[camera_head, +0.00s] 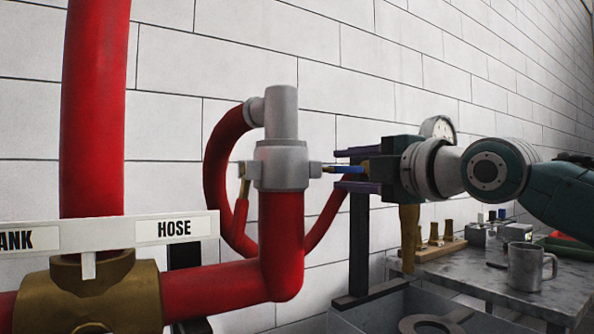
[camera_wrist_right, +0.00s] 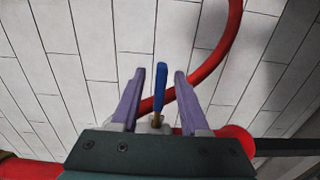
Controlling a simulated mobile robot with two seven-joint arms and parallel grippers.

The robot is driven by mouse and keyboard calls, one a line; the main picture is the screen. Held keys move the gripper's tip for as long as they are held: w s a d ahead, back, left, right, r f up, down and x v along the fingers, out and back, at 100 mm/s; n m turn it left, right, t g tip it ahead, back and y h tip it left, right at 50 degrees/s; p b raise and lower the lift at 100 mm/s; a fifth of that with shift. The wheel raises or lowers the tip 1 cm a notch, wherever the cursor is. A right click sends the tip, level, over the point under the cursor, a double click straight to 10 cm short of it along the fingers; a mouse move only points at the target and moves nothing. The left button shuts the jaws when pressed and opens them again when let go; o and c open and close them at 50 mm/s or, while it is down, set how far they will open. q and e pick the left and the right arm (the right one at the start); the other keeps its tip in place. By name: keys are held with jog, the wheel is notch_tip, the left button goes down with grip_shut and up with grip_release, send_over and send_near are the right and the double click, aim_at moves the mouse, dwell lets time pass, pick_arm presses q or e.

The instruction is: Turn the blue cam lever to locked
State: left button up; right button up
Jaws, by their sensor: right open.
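The blue cam lever (camera_head: 345,170) sticks out to the right, roughly level, from the right side of the grey hose coupling (camera_head: 282,165). My right gripper (camera_head: 340,170) comes in from the right with its purple fingers above and below the lever. It is open. In the right wrist view the blue lever (camera_wrist_right: 160,88) lies between the two purple fingers of my right gripper (camera_wrist_right: 160,78), with a gap on each side. A brass-coloured arm (camera_head: 244,190) hangs on the coupling's left side. My left gripper is not in view.
Red pipe (camera_head: 282,240) runs below the coupling, and a red hose (camera_head: 217,165) loops behind it. A white label bar (camera_head: 150,230) and brass valve (camera_head: 95,295) stand at left. A bench (camera_head: 480,265) with a mug (camera_head: 528,268) is at right. A dark post (camera_head: 359,240) stands below my gripper.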

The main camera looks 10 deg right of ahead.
grip_shut()
dwell(0.4)
dwell(1.1)
